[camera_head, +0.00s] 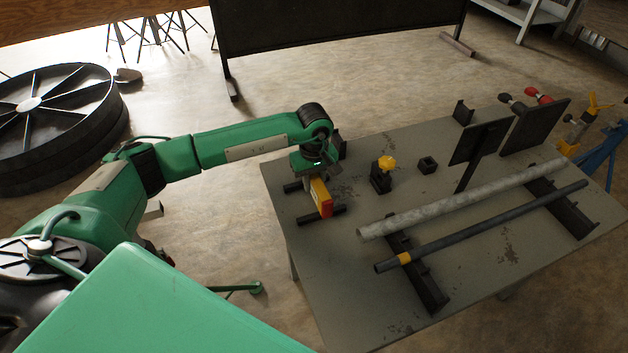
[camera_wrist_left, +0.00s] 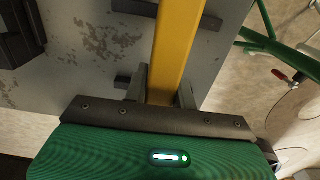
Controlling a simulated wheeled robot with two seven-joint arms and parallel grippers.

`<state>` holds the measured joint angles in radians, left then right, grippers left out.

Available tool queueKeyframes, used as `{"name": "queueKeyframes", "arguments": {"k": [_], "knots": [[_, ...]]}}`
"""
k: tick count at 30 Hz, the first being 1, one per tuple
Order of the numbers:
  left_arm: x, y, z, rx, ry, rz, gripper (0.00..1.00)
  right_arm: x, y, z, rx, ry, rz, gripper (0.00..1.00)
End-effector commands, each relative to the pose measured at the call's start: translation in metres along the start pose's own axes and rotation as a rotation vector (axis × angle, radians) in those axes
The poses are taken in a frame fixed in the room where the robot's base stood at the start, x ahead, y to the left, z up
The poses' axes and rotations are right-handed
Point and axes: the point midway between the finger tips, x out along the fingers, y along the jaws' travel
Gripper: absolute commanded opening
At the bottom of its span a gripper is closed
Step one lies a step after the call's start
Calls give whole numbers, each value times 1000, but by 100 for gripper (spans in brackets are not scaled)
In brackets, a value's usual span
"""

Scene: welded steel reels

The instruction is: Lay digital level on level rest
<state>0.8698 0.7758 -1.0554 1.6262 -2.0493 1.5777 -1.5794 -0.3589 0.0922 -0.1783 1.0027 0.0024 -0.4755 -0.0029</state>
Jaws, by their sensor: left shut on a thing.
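The digital level (camera_head: 321,198) is a yellow bar with a red-orange end face, at the left end of the table. It shows as a long yellow bar in the left wrist view (camera_wrist_left: 178,45). My left gripper (camera_head: 312,182) is shut on it; its two grey fingers (camera_wrist_left: 164,88) stand on either side of the bar. The level rest appears as two dark parallel bars (camera_head: 335,211) on the table, also in the wrist view (camera_wrist_left: 211,22). The level lies across above them; I cannot tell whether it touches. My right gripper is not in view.
The grey table (camera_head: 340,265) also holds a yellow-knobbed block (camera_head: 381,178), a small dark block (camera_head: 427,165), upright dark plates (camera_head: 535,126), and a pale pipe (camera_head: 460,199) and dark bar (camera_head: 480,228) on dark supports. The table's front left is clear.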

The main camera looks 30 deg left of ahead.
Motion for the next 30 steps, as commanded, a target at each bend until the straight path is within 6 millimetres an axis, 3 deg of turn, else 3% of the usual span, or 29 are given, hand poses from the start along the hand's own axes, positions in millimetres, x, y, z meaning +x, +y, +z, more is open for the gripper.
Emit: {"name": "queueKeyframes", "arguments": {"k": [30], "knots": [[14,0,0,0,1,1,0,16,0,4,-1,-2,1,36]]}}
